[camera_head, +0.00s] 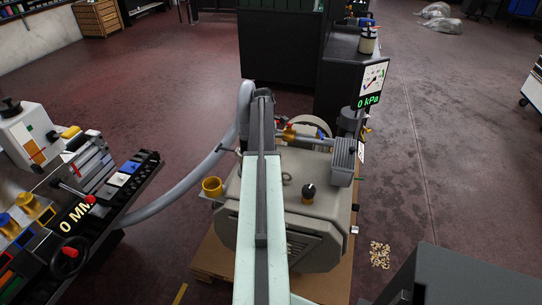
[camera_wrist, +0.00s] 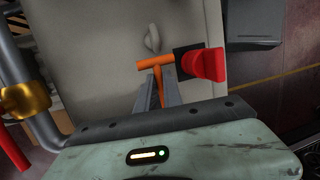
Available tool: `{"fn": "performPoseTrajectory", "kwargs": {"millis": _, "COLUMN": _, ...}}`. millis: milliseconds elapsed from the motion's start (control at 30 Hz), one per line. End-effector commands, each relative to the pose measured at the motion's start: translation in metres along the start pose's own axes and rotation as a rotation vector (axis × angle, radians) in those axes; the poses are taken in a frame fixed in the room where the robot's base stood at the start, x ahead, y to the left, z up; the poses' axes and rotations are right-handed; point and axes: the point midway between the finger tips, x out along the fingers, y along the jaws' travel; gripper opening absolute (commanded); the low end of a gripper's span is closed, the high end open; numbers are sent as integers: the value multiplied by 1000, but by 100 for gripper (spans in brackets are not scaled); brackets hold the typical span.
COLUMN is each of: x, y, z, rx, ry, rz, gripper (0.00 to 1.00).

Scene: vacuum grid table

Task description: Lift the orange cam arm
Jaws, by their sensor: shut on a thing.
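The orange cam arm (camera_wrist: 157,62) shows in the wrist view as a T-shaped bar with a short stem, in front of a grey panel. My gripper (camera_wrist: 158,82) is shut on its stem, with the crossbar just beyond the fingertips. A red knob (camera_wrist: 207,65) on a dark square plate sits close to the right of the cam arm. In the head view my arm covers the middle, and I cannot make out the gripper or the cam arm for certain.
A grey pump unit (camera_head: 322,215) stands on a wooden pallet, with a grey hose (camera_head: 190,186) running left to a machine with a "0 MM" display (camera_head: 76,217). A gauge reading 0 kPa (camera_head: 371,85) stands at right. A brass-collared pipe (camera_wrist: 27,100) is left in the wrist view.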

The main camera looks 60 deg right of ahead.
Motion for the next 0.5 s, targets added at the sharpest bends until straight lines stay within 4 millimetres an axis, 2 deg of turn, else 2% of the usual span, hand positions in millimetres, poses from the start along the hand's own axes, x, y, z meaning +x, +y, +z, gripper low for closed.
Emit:
{"fn": "performPoseTrajectory", "kwargs": {"millis": 133, "x": 0, "y": 0, "z": -2, "rx": -3, "ry": 10, "rz": -4, "gripper": 0}}
{"fn": "performPoseTrajectory", "kwargs": {"millis": 167, "x": 0, "y": 0, "z": -1, "rx": -2, "ry": 10, "rz": -4, "gripper": 19}}
{"fn": "performPoseTrajectory", "kwargs": {"millis": 200, "x": 0, "y": 0, "z": 0, "rx": 0, "ry": 9, "rz": -4, "gripper": 30}}
{"fn": "performPoseTrajectory", "kwargs": {"millis": 233, "x": 0, "y": 1, "z": 0, "rx": 0, "ry": 9, "rz": -4, "gripper": 33}}
{"fn": "performPoseTrajectory", "kwargs": {"millis": 500, "x": 0, "y": 2, "z": 4, "rx": 5, "ry": 7, "rz": -5, "gripper": 33}}
